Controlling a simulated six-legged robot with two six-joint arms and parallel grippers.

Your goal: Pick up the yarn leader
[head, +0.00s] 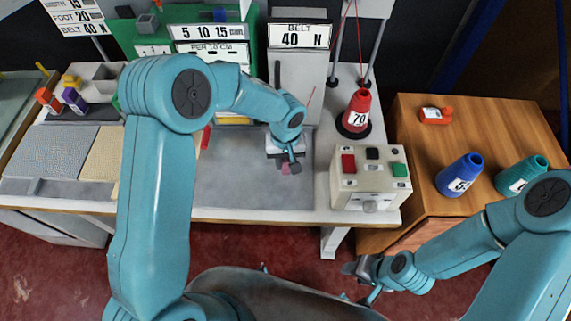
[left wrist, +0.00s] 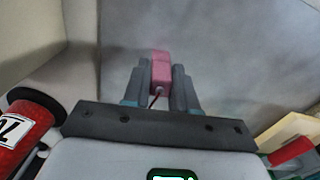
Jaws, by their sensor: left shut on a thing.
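The yarn leader appears as a small pink block (left wrist: 160,72) with a thin dark red strand at its near end. My left gripper (left wrist: 161,85) is shut on it, one finger on each side. In the head view the left gripper (head: 287,163) is above the grey table plate, with a bit of the pink leader (head: 285,169) showing below it. A short red thread shows just above that wrist. My right gripper (head: 358,269) is low in front of the table, away from the leader; its finger gap is too small to judge.
A red yarn cone (head: 358,108) marked 70 stands right of the left gripper, behind a control box (head: 371,178) with coloured buttons. Blue (head: 460,174) and teal (head: 521,174) cones stand on a wooden cabinet (head: 420,155). The grey plate (head: 240,185) is mostly clear.

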